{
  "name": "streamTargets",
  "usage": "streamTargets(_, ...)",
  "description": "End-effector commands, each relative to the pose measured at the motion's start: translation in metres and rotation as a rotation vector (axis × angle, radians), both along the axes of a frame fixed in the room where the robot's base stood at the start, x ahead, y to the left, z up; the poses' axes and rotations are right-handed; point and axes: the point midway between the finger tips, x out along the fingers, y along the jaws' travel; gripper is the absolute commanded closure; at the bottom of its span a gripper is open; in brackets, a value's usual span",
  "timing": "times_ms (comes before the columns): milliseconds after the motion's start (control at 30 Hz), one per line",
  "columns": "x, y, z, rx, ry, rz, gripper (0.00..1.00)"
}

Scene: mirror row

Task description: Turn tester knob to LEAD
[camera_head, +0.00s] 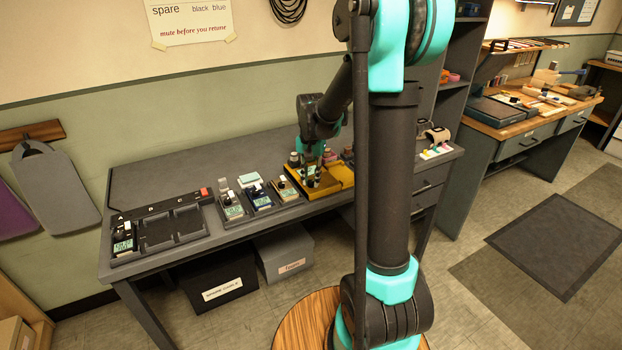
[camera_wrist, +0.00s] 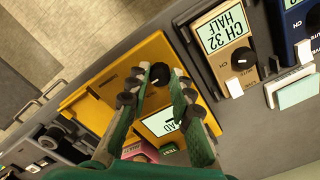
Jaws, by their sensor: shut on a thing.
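The yellow tester (camera_wrist: 92,101) fills the middle of the wrist view, and its yellow body shows in the head view (camera_head: 340,174). Its round black knob (camera_wrist: 160,73) has a pale mark on it. My gripper (camera_wrist: 161,80) is shut on this knob, one finger on each side. A pale display (camera_wrist: 155,124) lies partly behind the fingers; its last letters look like "AU" or "AD", the rest is hidden. A green button marked TEST (camera_wrist: 168,149) and a pink part (camera_wrist: 131,150) lie near it. In the head view my gripper (camera_head: 311,170) is down over the tester.
A tan device reading CH 32 HALF (camera_wrist: 230,52) stands close beside the tester, with a navy device (camera_wrist: 296,22) beyond. A dark tray (camera_head: 185,226) holds another device (camera_head: 124,240) at the bench's left end. The bench's back strip (camera_head: 165,175) is clear.

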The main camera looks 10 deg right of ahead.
Motion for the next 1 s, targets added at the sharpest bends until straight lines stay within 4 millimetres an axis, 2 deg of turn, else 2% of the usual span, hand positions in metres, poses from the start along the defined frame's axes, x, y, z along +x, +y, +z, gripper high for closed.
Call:
streamTargets(167, 0.000, 0.000, 0.000, 0.000, 0.000, 0.000, 1.00)
streamTargets(200, 0.000, 0.000, 0.000, 0.000, 0.000, 0.000, 0.75)
streamTargets(333, 0.000, 0.000, 0.000, 0.000, 0.000, 0.000, 0.59)
streamTargets(733, 0.000, 0.000, 0.005, 0.000, 0.000, 0.001, 0.58)
streamTargets(867, 0.000, 0.000, 0.022, 0.000, 0.000, 0.001, 0.58)
streamTargets(1000, 0.000, 0.000, 0.050, 0.000, 0.000, 0.001, 0.58)
